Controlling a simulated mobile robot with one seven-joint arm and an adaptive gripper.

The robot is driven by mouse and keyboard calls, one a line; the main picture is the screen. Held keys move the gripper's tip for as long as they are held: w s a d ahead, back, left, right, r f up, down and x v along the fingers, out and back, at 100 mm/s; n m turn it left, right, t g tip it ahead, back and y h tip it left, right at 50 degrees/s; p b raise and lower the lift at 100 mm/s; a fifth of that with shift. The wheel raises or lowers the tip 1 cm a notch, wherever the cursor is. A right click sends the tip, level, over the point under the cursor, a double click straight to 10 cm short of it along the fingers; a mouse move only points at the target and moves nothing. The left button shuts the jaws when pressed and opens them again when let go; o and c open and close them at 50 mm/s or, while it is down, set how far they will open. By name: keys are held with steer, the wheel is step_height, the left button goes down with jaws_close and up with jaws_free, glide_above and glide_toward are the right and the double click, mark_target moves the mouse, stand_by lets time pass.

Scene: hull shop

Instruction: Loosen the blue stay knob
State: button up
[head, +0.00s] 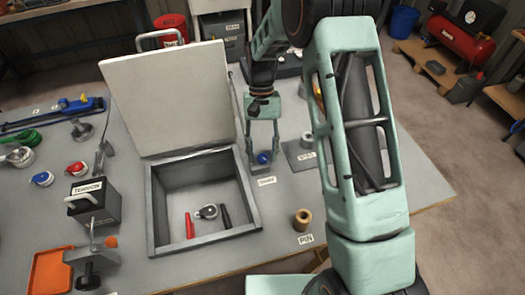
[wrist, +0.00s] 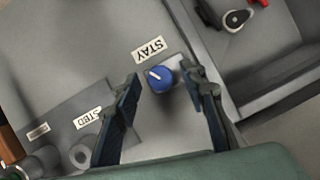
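The blue stay knob (head: 263,158) sits on the table just right of the grey hatch box (head: 203,250), whose pale lid stands raised. In the wrist view the knob (wrist: 159,79) has a light pointer line and sits on a small grey mount beside a label reading STAY (wrist: 149,49). My gripper (head: 262,150) points down over the knob with its fingers apart. In the wrist view my gripper (wrist: 168,95) is open, one finger on each side of the knob, with visible gaps. I cannot tell whether the fingertips are level with it.
The raised lid (head: 165,98) stands close left of my gripper. A labelled grey plate (head: 302,155) with a ring on it lies to the right. A brown cylinder (head: 302,220) stands near the PIN label. The box holds a red tool, a black tool and a round metal piece.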

steer(key=v, duration=1.2)
stand_by(0.3)
